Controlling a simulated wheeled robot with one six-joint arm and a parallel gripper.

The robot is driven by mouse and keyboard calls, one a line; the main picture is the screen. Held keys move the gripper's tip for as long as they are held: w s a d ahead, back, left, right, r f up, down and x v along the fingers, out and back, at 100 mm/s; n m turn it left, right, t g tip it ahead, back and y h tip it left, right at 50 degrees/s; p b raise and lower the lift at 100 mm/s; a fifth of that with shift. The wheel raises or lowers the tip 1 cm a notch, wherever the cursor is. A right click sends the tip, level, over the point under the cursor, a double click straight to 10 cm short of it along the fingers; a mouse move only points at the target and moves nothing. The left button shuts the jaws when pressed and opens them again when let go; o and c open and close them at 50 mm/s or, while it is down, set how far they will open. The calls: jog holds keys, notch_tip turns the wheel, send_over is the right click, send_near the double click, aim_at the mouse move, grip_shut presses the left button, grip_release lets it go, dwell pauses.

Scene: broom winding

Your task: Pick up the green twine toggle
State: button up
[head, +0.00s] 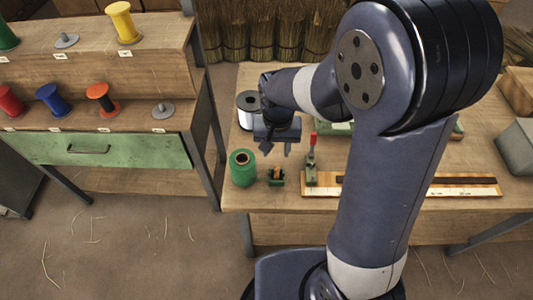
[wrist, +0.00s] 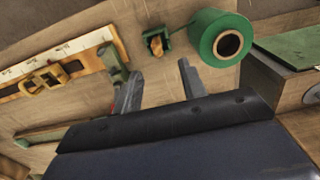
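A green twine spool (head: 243,168) stands near the table's front left corner; it shows at the top of the wrist view (wrist: 218,38). Beside it is a small green holder (head: 276,183) with an orange-brown piece in it, which looks like the twine toggle (head: 277,174). In the wrist view the toggle (wrist: 156,44) sits in the holder (wrist: 150,30), beyond my fingertips. My gripper (head: 275,149) is open and empty above the table, behind the holder in the head view. In the wrist view its fingers (wrist: 160,80) are spread apart.
A red-handled clamp (head: 311,160) stands right of the holder, near a wooden board with a scale (head: 465,187). A shelf unit with coloured spools (head: 120,140) stands to the left, across a gap.

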send_over(277, 168)
jog(key=f, duration=0.5)
jog(key=shift+a+f, duration=0.1)
jog(key=shift+a, duration=0.15)
jog(key=shift+w+d+f+p, duration=0.15)
jog(key=shift+f+p, duration=0.3)
jog(key=shift+f, duration=0.9)
jog(key=shift+s+d+f+p, duration=0.1)
jog(key=shift+f+p, duration=0.3)
jog(key=shift+f, duration=0.95)
jog(key=shift+c, duration=0.2)
grip_shut()
